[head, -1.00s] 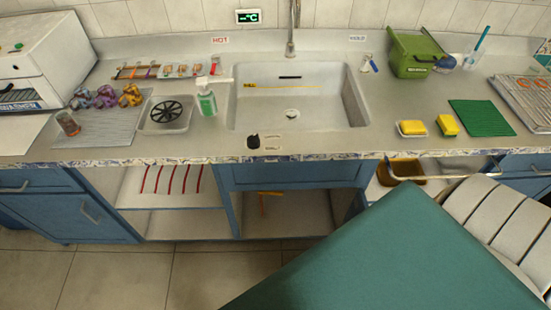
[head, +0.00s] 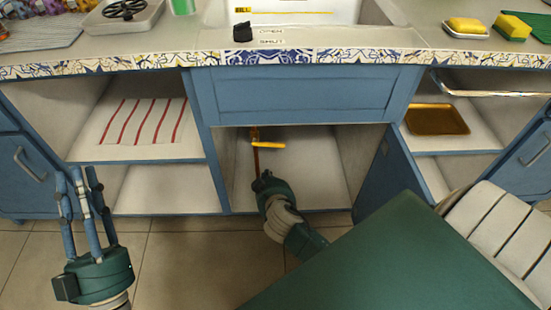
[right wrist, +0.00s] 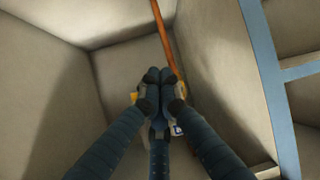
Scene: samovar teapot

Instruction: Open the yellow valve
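The yellow valve (head: 267,143) has its handle lying nearly level on a copper pipe (head: 256,162) inside the open cabinet under the sink. My right gripper (head: 262,178) is at that cabinet's opening, just below the handle in the head view. In the right wrist view its fingertips (right wrist: 160,80) are together, and small yellow parts of the valve (right wrist: 134,97) show beside and behind them. The fingers hide most of the valve there; I see nothing held between them. My left gripper (head: 77,175) is open and empty, pointing up in front of the left shelves.
A blue cabinet door (head: 384,180) stands open on the right of the compartment. A large green surface (head: 400,265) fills the lower right. Left shelves hold a red-striped item (head: 145,121). A brown tray (head: 436,119) sits in the right compartment. A sink (head: 295,10) is above.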

